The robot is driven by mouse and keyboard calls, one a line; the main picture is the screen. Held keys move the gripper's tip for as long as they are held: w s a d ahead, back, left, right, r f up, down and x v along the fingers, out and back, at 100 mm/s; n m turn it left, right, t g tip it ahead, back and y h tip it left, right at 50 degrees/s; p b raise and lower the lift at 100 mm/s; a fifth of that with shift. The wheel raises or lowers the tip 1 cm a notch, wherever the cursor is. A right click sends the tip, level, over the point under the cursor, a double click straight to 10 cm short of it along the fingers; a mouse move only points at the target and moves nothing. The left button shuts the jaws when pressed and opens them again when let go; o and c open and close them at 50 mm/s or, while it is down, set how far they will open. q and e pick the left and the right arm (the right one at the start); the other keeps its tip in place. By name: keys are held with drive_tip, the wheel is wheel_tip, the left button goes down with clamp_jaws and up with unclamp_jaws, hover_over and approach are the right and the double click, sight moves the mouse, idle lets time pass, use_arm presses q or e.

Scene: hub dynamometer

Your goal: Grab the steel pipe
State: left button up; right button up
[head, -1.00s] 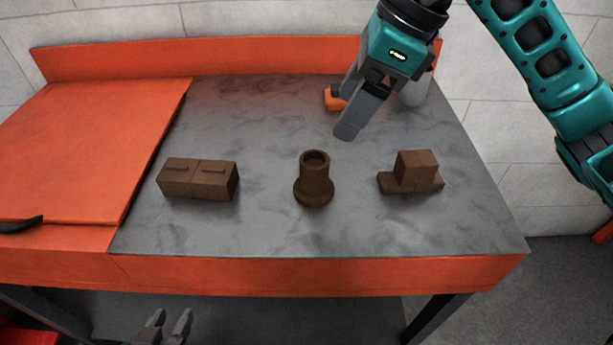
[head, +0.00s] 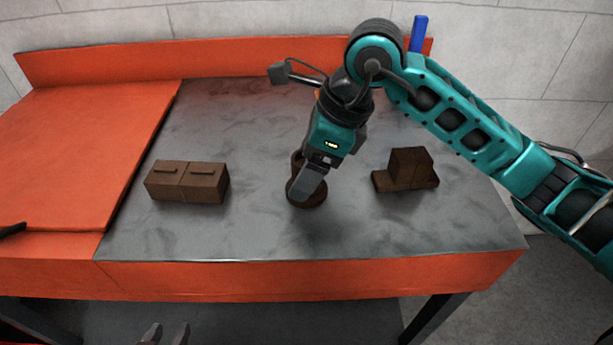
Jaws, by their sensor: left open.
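The pipe (head: 291,190), a brown upright hollow cylinder with a wide round foot, stands in the middle of the grey worktop. My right gripper (head: 304,196) points down at it, with a grey finger in front of the pipe and covering much of it. Only one finger shows clearly, so I cannot tell whether the jaws are around the pipe or touching it. My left gripper (head: 165,334) is open and empty at the bottom edge of the view, below the bench front.
A brown two-part block (head: 187,182) lies left of the pipe, and a brown stepped block (head: 406,170) lies to the right. An orange panel (head: 80,150) covers the left side. A blue object (head: 419,34) shows behind the bench.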

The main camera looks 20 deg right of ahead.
drive_tip(key=shift+a+f, duration=0.1)
drive_tip(key=shift+f, duration=0.1)
drive_tip(key=c, duration=1.3)
